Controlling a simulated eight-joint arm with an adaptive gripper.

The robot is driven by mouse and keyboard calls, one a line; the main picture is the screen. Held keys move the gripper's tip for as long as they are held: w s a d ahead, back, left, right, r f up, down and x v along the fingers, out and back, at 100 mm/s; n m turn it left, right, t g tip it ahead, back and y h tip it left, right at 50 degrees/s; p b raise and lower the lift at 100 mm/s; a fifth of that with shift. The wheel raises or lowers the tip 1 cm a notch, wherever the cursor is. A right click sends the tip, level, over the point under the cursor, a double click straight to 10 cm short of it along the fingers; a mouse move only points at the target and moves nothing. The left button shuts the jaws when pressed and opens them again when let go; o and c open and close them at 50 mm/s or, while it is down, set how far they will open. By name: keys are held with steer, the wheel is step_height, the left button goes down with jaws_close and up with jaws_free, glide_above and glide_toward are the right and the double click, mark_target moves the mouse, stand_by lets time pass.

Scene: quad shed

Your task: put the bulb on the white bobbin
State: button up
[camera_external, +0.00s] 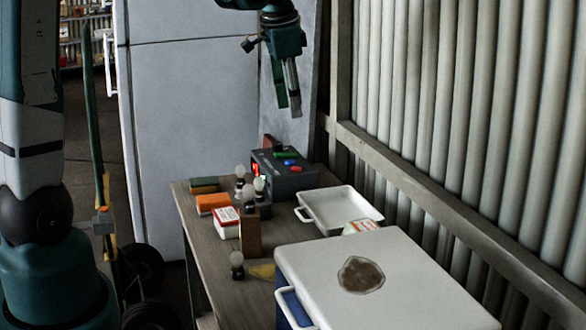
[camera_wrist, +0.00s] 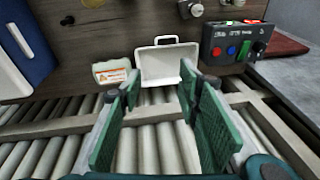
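Several bulbs with pale round tops stand on the wooden table in the external view: one at the back (camera_external: 240,172), one to its right (camera_external: 260,185), one in front of these (camera_external: 249,194), and one near the front edge (camera_external: 237,259). Some seem to have dark bases. I cannot make out a white bobbin for certain; parts of the cluster hide each other. My gripper (camera_external: 289,107) is high above the back of the table, apart from everything. In the wrist view, its green fingers (camera_wrist: 158,86) are spread wide with nothing between them.
A white tray (camera_external: 309,211) lies right of the bulbs, beside a white-lidded cooler (camera_external: 420,285). A grey control box (camera_external: 295,182) stands at the back. An orange block (camera_external: 212,203) and a red-white box (camera_external: 226,222) are left. A ribbed wall bounds the right.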

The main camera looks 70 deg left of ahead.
steer(key=s+d+r+t, duration=0.1)
steer(key=s+d+r, duration=0.2)
steer(key=d, duration=0.8)
steer(key=s+d+r+t, duration=0.1)
steer(key=s+d+r, duration=0.2)
steer(key=d, duration=0.9)
steer(key=s+d+f+n+t+h, duration=0.1)
steer(key=s+d+f+t, duration=0.2)
steer(key=s+d, duration=0.9)
steer(key=d, duration=0.4)
